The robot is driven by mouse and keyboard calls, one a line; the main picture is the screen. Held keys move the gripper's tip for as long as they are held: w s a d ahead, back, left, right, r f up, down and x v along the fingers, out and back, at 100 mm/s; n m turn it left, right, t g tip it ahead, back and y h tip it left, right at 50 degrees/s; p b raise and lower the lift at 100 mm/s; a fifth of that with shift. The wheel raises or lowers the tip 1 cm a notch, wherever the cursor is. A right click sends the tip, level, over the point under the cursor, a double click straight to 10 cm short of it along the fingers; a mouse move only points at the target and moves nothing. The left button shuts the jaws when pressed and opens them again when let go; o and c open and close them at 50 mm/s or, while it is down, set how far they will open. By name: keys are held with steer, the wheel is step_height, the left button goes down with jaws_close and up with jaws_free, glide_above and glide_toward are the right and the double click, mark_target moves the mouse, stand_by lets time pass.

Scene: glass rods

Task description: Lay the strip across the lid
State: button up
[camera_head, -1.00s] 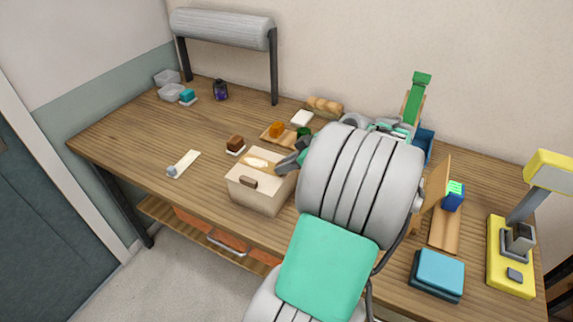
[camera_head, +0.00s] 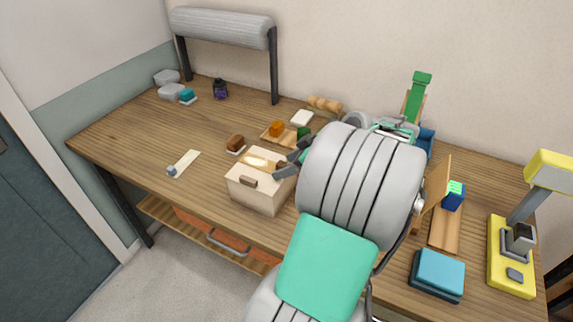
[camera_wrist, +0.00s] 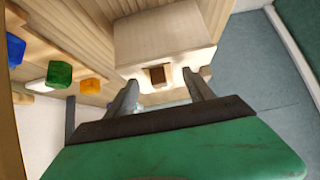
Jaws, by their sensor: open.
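A cream box (camera_head: 258,193) stands near the table's front edge, with a brown tab on its front. Its top, which I take as the lid, bears a pale yellowish patch (camera_head: 258,162) and a small brown piece at the right; whether the patch is a separate strip, I cannot tell. A pale flat strip (camera_head: 186,162) lies on the table left of the box, with a small blue-grey block at its near end. My gripper (camera_head: 290,163) is at the box's right rear. In the wrist view, my gripper (camera_wrist: 163,88) is open around a small brown piece (camera_wrist: 158,76), contact unclear.
A brown block (camera_head: 235,143) and an orange block (camera_head: 277,129) stand behind the box. A purple jar (camera_head: 220,90) is at the back left. A blue stack (camera_head: 438,275) and a yellow device (camera_head: 511,260) are at the right. The left tabletop is mostly clear.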

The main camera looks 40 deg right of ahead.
steer(key=v, duration=1.1)
steer(key=w+a+f+m+g, duration=0.1)
steer(key=w+a, duration=0.4)
steer(key=a, duration=0.2)
steer(key=w+a+f+g, duration=0.1)
steer(key=w+a+g, duration=0.1)
steer(key=w+a, duration=0.35)
steer(key=s+a+f+m+g+h, duration=0.1)
steer(key=s+a, duration=0.3)
steer(key=a, duration=0.5)
steer(key=s+a+f+m+g+h, duration=0.1)
steer(key=s+a+f, duration=0.3)
steer(key=a, duration=0.4)
steer(key=shift+a+m+h, duration=0.4)
steer(key=shift+h, duration=0.1)
